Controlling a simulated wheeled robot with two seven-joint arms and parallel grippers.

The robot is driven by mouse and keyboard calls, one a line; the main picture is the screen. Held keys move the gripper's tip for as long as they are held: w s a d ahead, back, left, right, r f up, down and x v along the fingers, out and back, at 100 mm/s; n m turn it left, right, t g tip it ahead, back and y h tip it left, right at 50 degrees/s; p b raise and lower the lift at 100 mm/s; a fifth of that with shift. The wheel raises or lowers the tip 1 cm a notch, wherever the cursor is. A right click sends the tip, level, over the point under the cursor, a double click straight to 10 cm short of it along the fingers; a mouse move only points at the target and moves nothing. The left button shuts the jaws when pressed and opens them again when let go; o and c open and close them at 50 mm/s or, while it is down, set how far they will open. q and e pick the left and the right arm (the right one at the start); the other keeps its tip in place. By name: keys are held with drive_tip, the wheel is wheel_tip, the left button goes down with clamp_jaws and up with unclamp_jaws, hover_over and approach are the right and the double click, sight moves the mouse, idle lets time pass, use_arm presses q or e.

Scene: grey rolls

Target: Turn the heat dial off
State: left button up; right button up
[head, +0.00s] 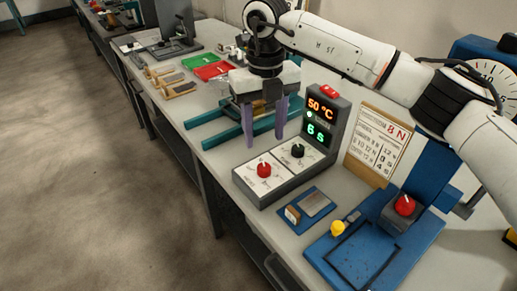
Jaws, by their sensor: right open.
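A grey control box (283,178) stands on the bench, its upright display panel (322,120) reading 50 °C and 6 s. On its sloped top are a red dial (264,170) at the left and a black dial (298,150) at the right; the small marks around them are too small to read, so I cannot tell for sure which is heat. My right gripper (264,140) points down with its two purple fingers apart and empty. In the picture it is just above the two dials, apparently behind them and not touching either. My left gripper is not in view.
Teal rails (214,136) lie behind the gripper. A blue stand with another red knob (405,204) and a card (376,145) are at the right. A small blue tray (307,208) is in front. Red and green trays (212,71) lie farther back.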

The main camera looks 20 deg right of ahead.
sight(264, 166)
drive_tip(key=f, duration=0.9)
drive_tip(key=shift+s+f+p, duration=0.15)
drive_tip(key=shift+s+p, duration=0.1)
drive_tip(key=shift+p, duration=0.15)
drive_tip(key=c, duration=1.1)
